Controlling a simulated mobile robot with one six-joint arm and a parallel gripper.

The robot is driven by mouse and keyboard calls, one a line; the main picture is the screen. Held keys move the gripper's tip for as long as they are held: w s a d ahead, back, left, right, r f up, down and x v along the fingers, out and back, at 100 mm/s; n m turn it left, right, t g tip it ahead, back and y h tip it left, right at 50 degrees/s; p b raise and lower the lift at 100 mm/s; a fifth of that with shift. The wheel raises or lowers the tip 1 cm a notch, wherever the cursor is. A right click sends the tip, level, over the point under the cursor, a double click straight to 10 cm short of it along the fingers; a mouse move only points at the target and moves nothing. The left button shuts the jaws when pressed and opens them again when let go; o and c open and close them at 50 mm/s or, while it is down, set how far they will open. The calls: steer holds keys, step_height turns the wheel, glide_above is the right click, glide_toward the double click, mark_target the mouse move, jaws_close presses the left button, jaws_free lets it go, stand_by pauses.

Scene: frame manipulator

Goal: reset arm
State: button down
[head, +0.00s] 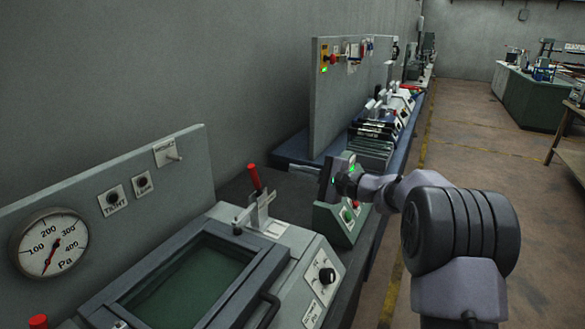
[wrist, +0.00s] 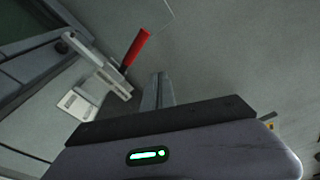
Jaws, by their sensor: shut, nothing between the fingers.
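My arm reaches in from the right in the head view, and my gripper (head: 294,169) points left, above the bench. Its fingers are shut with nothing between them. In the wrist view the closed fingers of my gripper (wrist: 158,78) stick up past the dark edge of the gripper body. A clamp with a red handle (head: 255,178) stands just left of the fingertips in the head view. The red handle (wrist: 135,49) also shows close to the left of the fingers in the wrist view, and I see no clear contact.
A grey frame machine (head: 320,262) with a dark green window (head: 195,283) and a dial gauge (head: 48,244) fills the lower left. A small green control box (head: 339,226) sits below my gripper. An upright panel (head: 332,112) stands behind. Open floor (head: 470,150) lies to the right.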

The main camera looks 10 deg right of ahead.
steer(key=s+a+r+n+g+h, duration=0.1)
steer(key=s+a+n+g+h, duration=0.2)
steer(key=s, duration=0.9)
steer(key=s+a+r+n+g+h, duration=0.1)
steer(key=s+a+n+g, duration=0.3)
steer(key=s, duration=0.9)
steer(key=s+d+f+h, duration=0.3)
steer(key=s+d+f, duration=0.1)
steer(key=s, duration=0.6)
steer(key=s+d+f+n+t+h, duration=0.1)
steer(key=s+d+f+h, duration=0.2)
steer(key=s, duration=0.7)
steer(key=shift+d+f+h, duration=0.4)
steer(key=shift+f+h, duration=0.05)
steer(key=shift+h, duration=0.15)
steer(key=shift+r, duration=0.1)
